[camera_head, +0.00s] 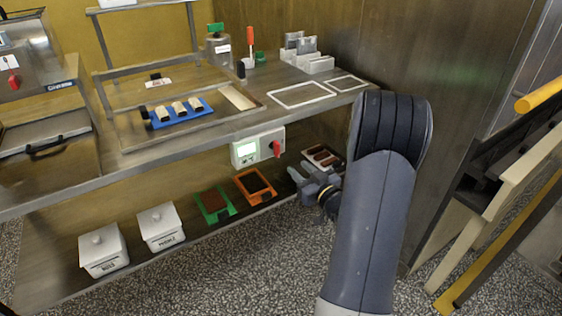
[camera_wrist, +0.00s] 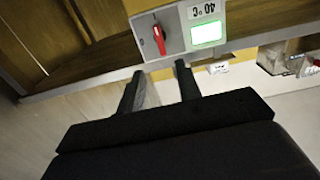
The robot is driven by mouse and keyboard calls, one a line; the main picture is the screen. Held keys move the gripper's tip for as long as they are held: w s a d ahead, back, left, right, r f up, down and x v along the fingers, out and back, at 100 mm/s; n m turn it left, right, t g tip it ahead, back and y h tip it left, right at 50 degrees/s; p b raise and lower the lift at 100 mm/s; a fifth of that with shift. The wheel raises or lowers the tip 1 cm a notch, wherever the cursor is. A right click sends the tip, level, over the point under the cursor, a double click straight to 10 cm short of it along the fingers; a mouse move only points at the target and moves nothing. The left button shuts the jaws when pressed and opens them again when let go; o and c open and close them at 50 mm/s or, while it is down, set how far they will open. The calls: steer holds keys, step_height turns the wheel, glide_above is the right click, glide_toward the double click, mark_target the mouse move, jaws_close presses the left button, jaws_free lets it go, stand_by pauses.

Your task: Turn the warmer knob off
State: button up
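The warmer's control box (camera_head: 258,148) is a white unit under the front edge of the worktop. It has a lit green display and a red knob (camera_head: 276,149) on its right side. In the wrist view the box looks turned over: the red knob (camera_wrist: 159,39) is left of the display (camera_wrist: 206,32), near a "40°C" label. My gripper (camera_head: 299,170) is below and right of the box. In the wrist view my gripper (camera_wrist: 160,68) is open and empty, its two fingers apart, pointing toward the box and short of the knob.
A blue tray (camera_head: 178,113) with several bars stands on the worktop. The lower shelf holds white lidded tubs (camera_head: 161,227), a green tray (camera_head: 214,204) and an orange tray (camera_head: 255,187). Another machine at far left has a red knob (camera_head: 13,82). A metal wall stands at right.

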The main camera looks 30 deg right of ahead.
mark_target(279, 150)
steer(key=w, duration=0.7)
steer(key=w+a, duration=0.1)
steer(key=w, duration=0.2)
steer(key=shift+w+f, duration=0.1)
steer(key=shift+w, duration=0.25)
steer(key=shift+c, duration=0.4)
jaws_close()
